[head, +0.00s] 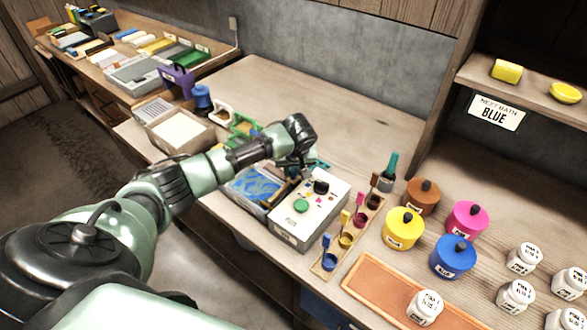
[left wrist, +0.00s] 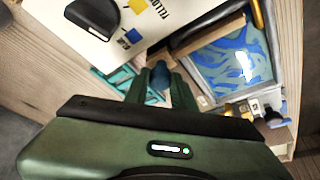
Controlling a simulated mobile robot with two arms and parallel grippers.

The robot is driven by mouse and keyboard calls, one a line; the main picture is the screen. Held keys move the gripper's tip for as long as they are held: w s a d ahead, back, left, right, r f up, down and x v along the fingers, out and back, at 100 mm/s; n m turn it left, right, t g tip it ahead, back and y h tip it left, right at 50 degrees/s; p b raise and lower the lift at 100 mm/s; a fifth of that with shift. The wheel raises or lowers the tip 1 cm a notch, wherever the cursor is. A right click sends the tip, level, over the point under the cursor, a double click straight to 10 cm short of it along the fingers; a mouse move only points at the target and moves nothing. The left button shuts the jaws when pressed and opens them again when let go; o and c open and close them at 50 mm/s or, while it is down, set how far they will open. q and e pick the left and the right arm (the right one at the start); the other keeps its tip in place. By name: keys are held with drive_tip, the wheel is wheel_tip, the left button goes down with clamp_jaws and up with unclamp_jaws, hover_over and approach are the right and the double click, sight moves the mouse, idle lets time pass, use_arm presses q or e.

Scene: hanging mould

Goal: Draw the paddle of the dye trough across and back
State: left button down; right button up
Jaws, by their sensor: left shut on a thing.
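The dye trough (head: 252,184) is a shallow tray of blue and pale swirls at the middle of the bench; its swirled surface also fills the right of the left wrist view (left wrist: 222,62). A wooden bar (head: 282,193), which looks like the paddle, lies along its right side, beside the white box. My left gripper (head: 301,172) is over the trough's far right corner. In the left wrist view its fingers (left wrist: 160,85) are closed around a small blue piece that looks like the paddle's grip. The fingers hide most of it. My right gripper is out of view.
A white box (head: 291,228) with coloured knobs stands right of the trough. A rack of small dye cups (head: 345,239) and several lidded pots, including a yellow one (head: 403,232), stand further right. A tray (head: 180,134) is at the left.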

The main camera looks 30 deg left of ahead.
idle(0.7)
use_arm(q)
drive_tip(key=a, duration=0.8)
drive_tip(key=shift+w+a, duration=0.35)
drive_tip(key=shift+a, duration=0.05)
drive_tip(key=shift+a+r, duration=0.1)
drive_tip(key=shift+a, duration=0.25)
drive_tip(key=c, duration=1.6)
unclamp_jaws()
drive_tip(key=o, duration=0.4)
drive_tip(key=shift+a, duration=0.15)
